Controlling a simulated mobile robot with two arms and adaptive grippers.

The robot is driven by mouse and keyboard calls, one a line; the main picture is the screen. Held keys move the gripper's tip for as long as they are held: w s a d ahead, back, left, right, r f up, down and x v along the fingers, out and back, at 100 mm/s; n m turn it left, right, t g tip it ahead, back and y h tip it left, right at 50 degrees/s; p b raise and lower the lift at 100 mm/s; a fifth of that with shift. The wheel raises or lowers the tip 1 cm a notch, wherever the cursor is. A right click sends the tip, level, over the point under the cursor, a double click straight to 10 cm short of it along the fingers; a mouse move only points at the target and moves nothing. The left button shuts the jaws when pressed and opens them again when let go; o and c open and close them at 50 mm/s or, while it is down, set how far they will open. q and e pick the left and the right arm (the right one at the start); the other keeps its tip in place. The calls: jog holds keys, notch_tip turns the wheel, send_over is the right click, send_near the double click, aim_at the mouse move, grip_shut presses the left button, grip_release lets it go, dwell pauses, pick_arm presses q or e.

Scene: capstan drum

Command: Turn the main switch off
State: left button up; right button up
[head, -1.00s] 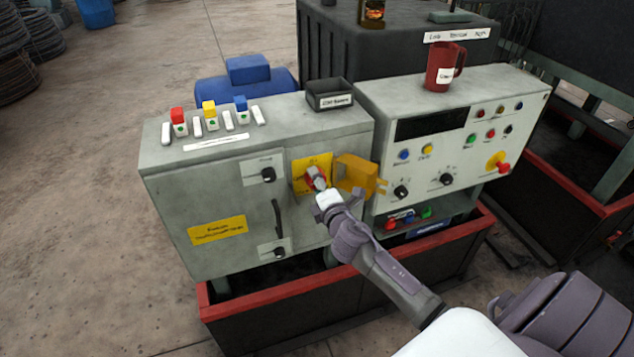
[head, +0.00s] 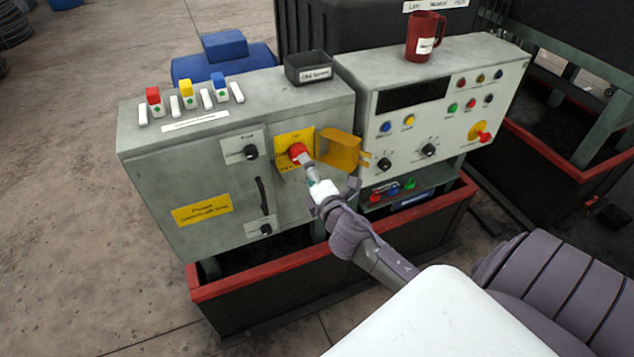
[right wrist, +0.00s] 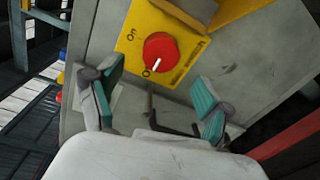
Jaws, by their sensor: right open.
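The main switch is a red round knob (head: 298,153) on a yellow plate (head: 281,138) on the grey cabinet's front. A yellow cover (head: 340,151) stands swung open to the right of the plate. My right gripper (head: 313,176) is in front of the knob. In the right wrist view its teal-padded fingers (right wrist: 158,103) are spread and empty, with the knob ahead of them. My left gripper is out of view.
Black knobs (head: 251,152) and a black handle (head: 262,197) sit close by on the same cabinet. A second panel (head: 455,100) with buttons and a red mug (head: 424,38) stands right. A red-rimmed trough (head: 330,240) runs below. Coloured switches (head: 187,90) line the cabinet top.

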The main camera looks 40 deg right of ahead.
jog(key=v, duration=0.5)
jog(key=shift+s, duration=0.4)
jog(key=s+a+f+m+g+y, duration=0.1)
jog(key=s+f+m+g, duration=0.2)
jog(key=f, duration=0.8)
jog(key=s+a+f+m+g, duration=0.15)
jog(key=s+f, duration=0.35)
jog(key=f, duration=0.7)
jog(key=s+a+f+m+g+y, duration=0.1)
jog(key=s+f+m+g, duration=0.25)
jog(key=f, duration=0.75)
jog(key=s+a+f+m+g, duration=0.2)
jog(key=s+f, duration=0.4)
jog(key=s, duration=0.3)
jog(key=s+a+f+m+g+y, duration=0.1)
jog(key=s+a+f+m+g, duration=0.2)
jog(key=s+f, duration=0.3)
jog(key=s+a+f+m+g+y, duration=0.1)
jog(key=s+f, duration=0.4)
jog(key=s, duration=0.9)
jog(key=shift+a+f+m+g, duration=0.4)
jog(key=shift+a+m+g, duration=0.3)
jog(key=shift+a+g, duration=0.1)
jog(key=shift+s, duration=0.15)
